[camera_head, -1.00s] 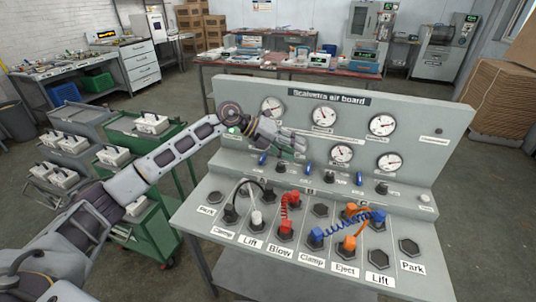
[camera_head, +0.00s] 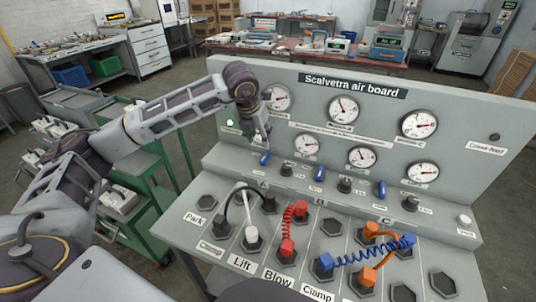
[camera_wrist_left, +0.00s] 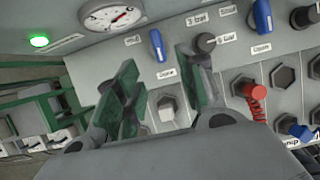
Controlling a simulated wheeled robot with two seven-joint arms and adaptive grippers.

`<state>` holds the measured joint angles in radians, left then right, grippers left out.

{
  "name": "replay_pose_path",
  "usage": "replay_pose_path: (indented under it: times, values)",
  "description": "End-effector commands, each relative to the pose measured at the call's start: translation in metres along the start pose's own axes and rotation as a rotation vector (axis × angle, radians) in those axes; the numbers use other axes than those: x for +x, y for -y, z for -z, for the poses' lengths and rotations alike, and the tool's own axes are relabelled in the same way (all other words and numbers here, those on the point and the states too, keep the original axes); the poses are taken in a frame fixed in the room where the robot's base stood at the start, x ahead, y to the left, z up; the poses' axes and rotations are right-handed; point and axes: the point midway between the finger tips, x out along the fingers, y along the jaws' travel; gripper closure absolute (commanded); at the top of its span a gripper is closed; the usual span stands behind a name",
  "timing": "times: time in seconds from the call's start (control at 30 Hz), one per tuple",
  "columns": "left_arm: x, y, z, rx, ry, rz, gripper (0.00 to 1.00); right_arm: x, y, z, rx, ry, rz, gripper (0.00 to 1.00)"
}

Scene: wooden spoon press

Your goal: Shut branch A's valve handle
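Branch A's blue valve handle (camera_head: 265,158) is the leftmost of three on the grey air board, above the letter A. In the left wrist view this handle (camera_wrist_left: 157,42) stands nearly upright, just beyond the gap between my fingertips. My left gripper (camera_head: 260,138) is in front of the board just above the handle, partly hidden by its own wrist. In the left wrist view its two green-padded fingers (camera_wrist_left: 160,60) are spread with nothing between them. Contact with the handle cannot be made out. My right gripper is not in view.
Blue handles of branch B (camera_head: 319,173) and branch C (camera_head: 381,188) stand to the right. Black knobs (camera_head: 286,169) sit between the handles. Gauges (camera_head: 343,109) line the board above. Coiled red (camera_head: 297,213) and blue (camera_head: 365,253) hoses lie on the lower panel. A green lamp (camera_wrist_left: 38,41) glows at left.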

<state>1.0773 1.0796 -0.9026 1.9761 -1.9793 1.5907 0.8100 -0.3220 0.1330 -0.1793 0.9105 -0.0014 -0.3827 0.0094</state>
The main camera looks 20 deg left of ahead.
Motion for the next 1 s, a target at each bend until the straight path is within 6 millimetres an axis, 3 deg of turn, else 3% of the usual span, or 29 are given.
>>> replay_pose_path:
  times: [0.57, 1.0]
  values:
    - [0.003, -0.003, 0.001, -0.002, 0.002, -0.013, 0.61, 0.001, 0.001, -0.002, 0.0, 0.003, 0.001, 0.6]
    - [0.047, -0.004, 0.001, -0.003, 0.0, -0.013, 0.61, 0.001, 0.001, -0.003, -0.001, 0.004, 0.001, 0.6]
